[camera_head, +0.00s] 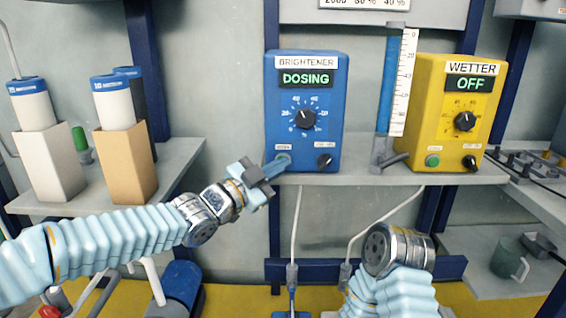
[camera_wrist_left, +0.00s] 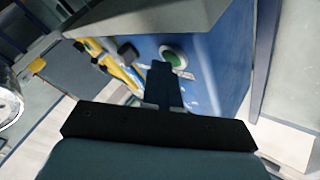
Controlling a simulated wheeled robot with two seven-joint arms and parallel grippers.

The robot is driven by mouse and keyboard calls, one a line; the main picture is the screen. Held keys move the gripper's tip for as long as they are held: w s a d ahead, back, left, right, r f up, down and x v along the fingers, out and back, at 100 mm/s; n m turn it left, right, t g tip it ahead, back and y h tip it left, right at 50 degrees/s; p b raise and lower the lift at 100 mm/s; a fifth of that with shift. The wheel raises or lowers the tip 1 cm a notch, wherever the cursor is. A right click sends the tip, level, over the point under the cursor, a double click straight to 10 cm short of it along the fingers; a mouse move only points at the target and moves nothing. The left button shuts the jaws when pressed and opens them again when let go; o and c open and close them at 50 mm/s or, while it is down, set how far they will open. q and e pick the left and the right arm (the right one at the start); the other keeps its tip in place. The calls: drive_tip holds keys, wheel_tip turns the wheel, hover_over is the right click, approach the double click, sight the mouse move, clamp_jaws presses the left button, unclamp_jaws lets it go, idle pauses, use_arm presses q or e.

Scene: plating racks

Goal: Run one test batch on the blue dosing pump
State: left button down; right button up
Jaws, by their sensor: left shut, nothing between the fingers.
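The blue dosing pump (camera_head: 306,95) stands on the middle shelf. Its label reads BRIGHTENER and its green display reads DOSING. It has a large black dial (camera_head: 305,119), a green button (camera_head: 283,156) at lower left and a small black knob (camera_head: 325,161) at lower right. My left gripper (camera_head: 274,167) is shut and empty, its tip at the green button; I cannot tell whether they touch. The left wrist view shows the green button (camera_wrist_left: 173,57) just beyond the shut fingers (camera_wrist_left: 161,88). My right arm shows at lower right; its gripper is not visible.
A yellow pump (camera_head: 456,105) labelled WETTER, display OFF, stands to the right. A scaled tube (camera_head: 403,80) stands between the pumps. Several blue-topped bottles (camera_head: 113,102) in holders stand on the left shelf. A cup (camera_head: 509,258) sits at lower right. Cables hang below the shelf.

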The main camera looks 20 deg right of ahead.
use_arm(q)
drive_tip(key=shift+s+a+b, duration=0.25)
drive_tip(key=shift+s+b, duration=0.45)
drive_tip(key=shift+s, duration=0.15)
drive_tip(key=shift+s+a+b, duration=0.25)
drive_tip(key=shift+s+b, duration=0.25)
drive_tip(key=shift+s, duration=0.3)
drive_tip(key=shift+s+a+b, duration=0.2)
drive_tip(key=shift+s+b, duration=0.35)
drive_tip(key=shift+s, duration=0.25)
drive_tip(key=shift+s+a+b, duration=0.25)
drive_tip(key=shift+s+b, duration=0.25)
drive_tip(key=shift+s, duration=0.3)
